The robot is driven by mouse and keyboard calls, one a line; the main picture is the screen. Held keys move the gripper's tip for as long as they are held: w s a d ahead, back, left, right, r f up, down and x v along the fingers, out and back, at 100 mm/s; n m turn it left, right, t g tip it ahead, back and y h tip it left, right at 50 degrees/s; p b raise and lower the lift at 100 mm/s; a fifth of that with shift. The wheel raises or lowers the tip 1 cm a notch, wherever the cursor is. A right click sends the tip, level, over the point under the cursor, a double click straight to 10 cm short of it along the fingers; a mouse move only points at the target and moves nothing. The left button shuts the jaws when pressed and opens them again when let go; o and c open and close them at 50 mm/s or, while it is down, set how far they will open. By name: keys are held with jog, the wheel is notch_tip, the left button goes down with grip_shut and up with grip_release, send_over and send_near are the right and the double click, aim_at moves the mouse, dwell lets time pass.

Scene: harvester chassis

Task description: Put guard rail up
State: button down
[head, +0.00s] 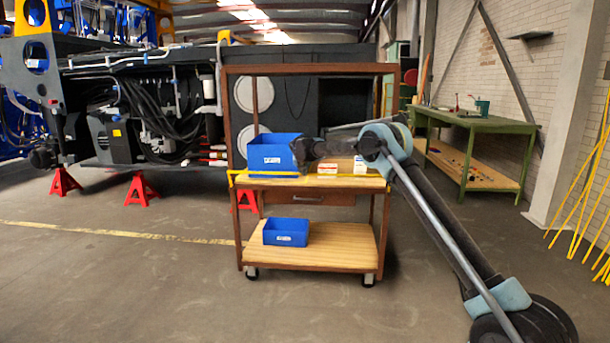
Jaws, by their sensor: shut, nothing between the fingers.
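A yellow guard rail (330,182) runs low along the front edge of the upper shelf of a brown-framed cart (384,233). Its ends bend at the cart's left and right sides. My arm reaches in from the lower right, and its forearm points left over the upper shelf. My gripper (300,154) is a small dark shape beside the right side of the larger blue bin (268,152), above the rail. It is shut and holds nothing. The fingertips are hard to make out, and I cannot tell whether they touch the bin.
Small white boxes (327,170) sit on the upper shelf. A smaller blue bin (286,232) stands on the lower shelf (330,255). A green workbench (478,123) stands at the right, and the harvester chassis (90,115) on red stands is behind left. The left foreground floor is clear.

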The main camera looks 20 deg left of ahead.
jog(key=shift+w+d, duration=0.1)
jog(key=shift+w, duration=0.3)
dwell(1.2)
jog(key=shift+w+a+r, duration=0.2)
jog(key=shift+w, duration=0.2)
dwell(1.2)
jog(key=shift+s, duration=0.1)
dwell(0.4)
